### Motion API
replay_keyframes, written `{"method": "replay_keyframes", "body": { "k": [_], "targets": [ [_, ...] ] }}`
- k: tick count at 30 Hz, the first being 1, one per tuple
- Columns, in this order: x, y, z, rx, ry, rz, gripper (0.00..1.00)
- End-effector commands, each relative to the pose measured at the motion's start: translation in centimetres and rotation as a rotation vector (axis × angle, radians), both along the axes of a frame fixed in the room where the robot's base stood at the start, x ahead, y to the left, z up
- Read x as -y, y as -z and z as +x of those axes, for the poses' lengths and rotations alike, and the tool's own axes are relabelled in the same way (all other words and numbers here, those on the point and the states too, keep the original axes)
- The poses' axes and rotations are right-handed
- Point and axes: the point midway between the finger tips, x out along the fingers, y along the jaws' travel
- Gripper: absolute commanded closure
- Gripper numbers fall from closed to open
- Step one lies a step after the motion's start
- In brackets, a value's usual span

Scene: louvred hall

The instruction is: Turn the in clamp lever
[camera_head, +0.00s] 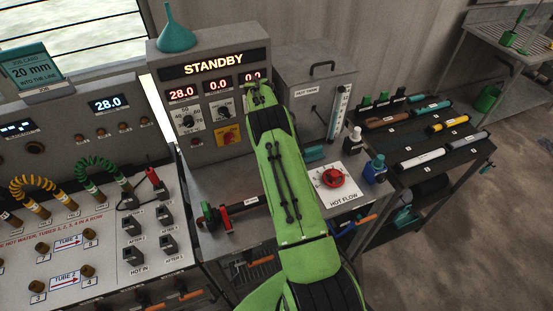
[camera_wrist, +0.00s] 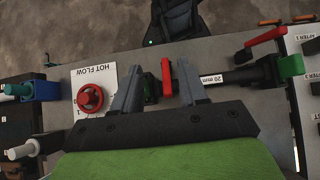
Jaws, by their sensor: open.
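Two clamps sit on a dark tube marked "20 mm" (camera_wrist: 212,79) on the grey bench. In the wrist view, one red lever (camera_wrist: 166,78) stands up from the left clamp, whose dark green body (camera_wrist: 150,90) is partly hidden. The other red lever (camera_wrist: 264,37) lies slanted at the right clamp with its green block (camera_wrist: 290,67). My gripper (camera_wrist: 160,64) is open, its fingers on either side of the left lever, which is closer to the right finger. I cannot tell if they touch. In the head view my arm hides the fingertips; the other clamp's red lever (camera_head: 243,204) shows left of it.
A red hot flow knob (camera_wrist: 90,98) on a white plate lies just left of the fingers; it also shows in the head view (camera_head: 333,178). The control box (camera_head: 210,65) reads STANDBY. A port panel (camera_head: 75,235) is at left.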

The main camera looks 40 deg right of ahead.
Motion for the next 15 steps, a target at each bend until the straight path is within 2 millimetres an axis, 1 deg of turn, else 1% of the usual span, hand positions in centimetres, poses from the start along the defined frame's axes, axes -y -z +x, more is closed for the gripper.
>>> {"method": "replay_keyframes", "body": {
  "k": [1, 2, 4, 5, 6, 8, 9, 11, 12, 14, 15],
  "targets": [
    [0.0, 0.2, 0.0, 0.001, -0.001, 0.001, 0.64],
    [0.2, 0.2, -0.1, 0.008, -0.006, 0.004, 0.68],
    [1.2, 0.1, -0.4, 0.051, -0.050, 0.037, 0.79],
    [1.8, 0.0, -0.7, 0.085, -0.086, 0.062, 0.83],
    [2.9, -0.1, -1.2, 0.144, -0.151, 0.106, 0.90],
    [4.4, -0.4, -2.2, 0.256, -0.277, 0.181, 0.99],
    [5.3, -0.5, -2.9, 0.339, -0.372, 0.232, 1.00],
    [6.1, -0.8, -3.9, 0.463, -0.518, 0.299, 1.00],
    [6.3, -1.1, -4.6, 0.547, -0.617, 0.335, 1.00],
    [6.3, -1.5, -5.6, 0.674, -0.768, 0.377, 1.00],
    [6.0, -1.8, -6.3, 0.757, -0.872, 0.396, 1.00]
  ]
}}
